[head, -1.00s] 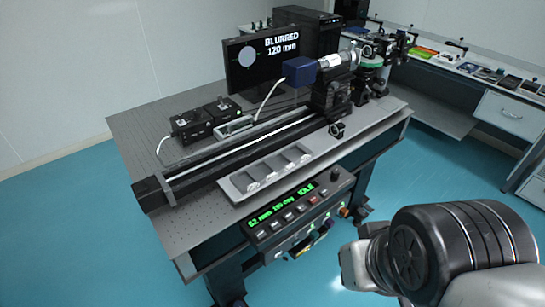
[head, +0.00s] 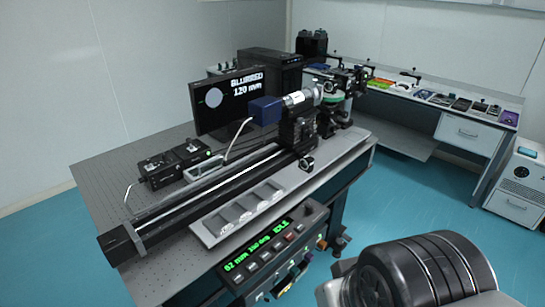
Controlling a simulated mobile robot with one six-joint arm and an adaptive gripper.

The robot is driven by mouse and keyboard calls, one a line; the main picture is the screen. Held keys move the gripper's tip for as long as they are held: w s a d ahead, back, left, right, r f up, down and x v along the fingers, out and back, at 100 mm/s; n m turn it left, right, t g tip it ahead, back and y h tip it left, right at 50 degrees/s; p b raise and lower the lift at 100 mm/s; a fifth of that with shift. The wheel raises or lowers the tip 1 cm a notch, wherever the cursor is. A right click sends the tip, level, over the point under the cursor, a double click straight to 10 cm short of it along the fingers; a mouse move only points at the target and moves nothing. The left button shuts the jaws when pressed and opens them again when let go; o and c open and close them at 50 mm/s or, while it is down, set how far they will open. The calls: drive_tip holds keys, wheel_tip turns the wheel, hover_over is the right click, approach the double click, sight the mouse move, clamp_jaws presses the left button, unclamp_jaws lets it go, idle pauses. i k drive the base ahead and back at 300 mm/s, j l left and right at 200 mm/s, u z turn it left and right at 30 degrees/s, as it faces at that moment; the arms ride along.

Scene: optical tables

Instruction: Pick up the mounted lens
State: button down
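No mounted lens can be picked out with certainty. A grey tray (head: 205,229) lies along the front edge of the optical table, with several small pale round pieces (head: 232,213) in its slots; they may be lenses, but they are too small to tell. A black carriage (head: 299,133) on the long rail holds a silver barrel (head: 299,98) and a blue camera box (head: 265,110). My gripper is out of view; only my dark arm links show at the lower right, apart from the table.
A side bench (head: 400,95) stands behind right and a white cabinet (head: 520,187) at far right. Teal floor between is clear.

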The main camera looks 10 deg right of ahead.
sight(329, 84)
drive_tip(key=i+l, duration=1.1)
